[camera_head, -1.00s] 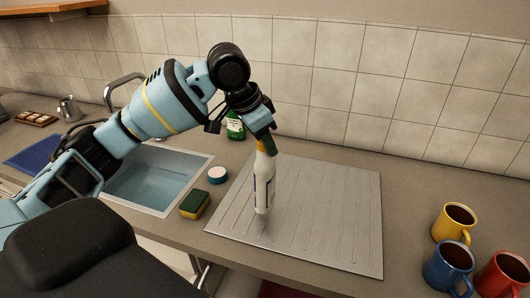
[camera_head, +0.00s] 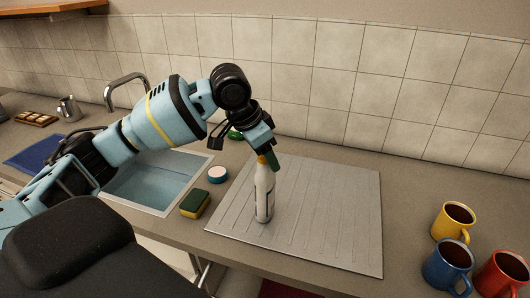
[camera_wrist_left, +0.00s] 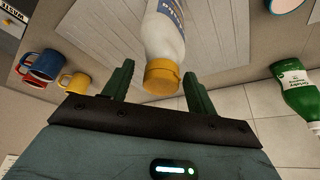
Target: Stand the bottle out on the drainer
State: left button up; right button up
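The white bottle (camera_head: 263,195) with a yellow cap stands upright on the ribbed metal drainer (camera_head: 335,215), towards its left side. My left gripper (camera_head: 268,158) is over the bottle's top. In the left wrist view, the two green fingers (camera_wrist_left: 158,88) are spread, with the yellow cap (camera_wrist_left: 162,77) between them and a gap beside it. The gripper looks open. The bottle's lower end is cut off in the left wrist view. My right gripper is not in view.
The sink (camera_head: 150,180) lies left of the drainer. A sponge (camera_head: 195,204) and a round white-topped tub (camera_head: 217,174) sit between them. A green bottle (camera_wrist_left: 297,92) is behind. Yellow (camera_head: 453,222), blue (camera_head: 447,267) and red (camera_head: 503,276) mugs stand at right. The drainer's right side is clear.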

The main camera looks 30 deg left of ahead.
pick_arm(q)
jog(key=v, duration=1.2)
jog(key=shift+r, duration=0.15)
